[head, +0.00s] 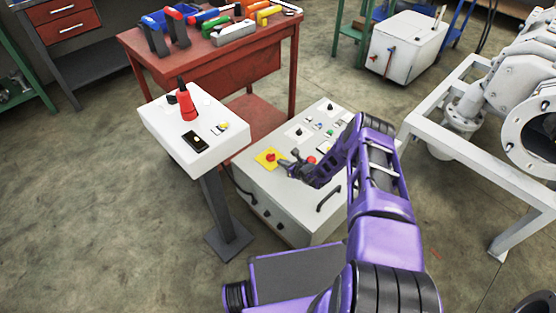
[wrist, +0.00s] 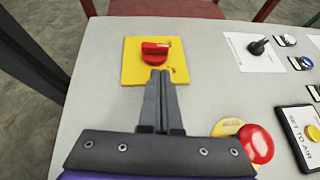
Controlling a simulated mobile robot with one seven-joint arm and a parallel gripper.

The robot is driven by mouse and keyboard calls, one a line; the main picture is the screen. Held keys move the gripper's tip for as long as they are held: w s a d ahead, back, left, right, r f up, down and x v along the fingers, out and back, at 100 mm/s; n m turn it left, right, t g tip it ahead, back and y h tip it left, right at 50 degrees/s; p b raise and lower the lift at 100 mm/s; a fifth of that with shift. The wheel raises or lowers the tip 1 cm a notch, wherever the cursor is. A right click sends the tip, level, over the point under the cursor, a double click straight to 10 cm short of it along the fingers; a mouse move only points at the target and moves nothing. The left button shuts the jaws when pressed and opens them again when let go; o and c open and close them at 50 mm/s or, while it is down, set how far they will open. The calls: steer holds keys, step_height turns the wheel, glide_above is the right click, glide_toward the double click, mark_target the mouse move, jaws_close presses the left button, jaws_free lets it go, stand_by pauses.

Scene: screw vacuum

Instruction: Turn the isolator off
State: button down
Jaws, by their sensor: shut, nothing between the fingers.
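The isolator is a red rotary knob (wrist: 155,52) on a yellow square plate (wrist: 132,72), at the far left of the sloped panel in the wrist view. In the head view the red knob (head: 271,156) shows on its yellow plate (head: 262,160). The knob's grip lies roughly crosswise in the wrist view. My gripper (wrist: 161,74) is shut and empty, with its fingertips together just in front of the knob's near edge. I cannot tell whether the tips touch the knob. In the head view my gripper (head: 284,164) is close to the right of the knob.
A red push button (wrist: 255,143) on a yellow base sits right of my gripper. A black switch (wrist: 258,47) is on a white plate at upper right. The grey control box (head: 262,200) stands beside a white pedestal (head: 172,142) and a red tool table (head: 270,48).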

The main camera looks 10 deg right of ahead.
mark_target(273, 155)
steer(key=shift+w+a+r, duration=0.1)
steer(key=shift+w+a, duration=0.25)
steer(key=shift+w, duration=0.4)
steer(key=shift+w+a+r, duration=0.1)
steer(key=shift+w+a, duration=0.25)
steer(key=shift+w, duration=0.35)
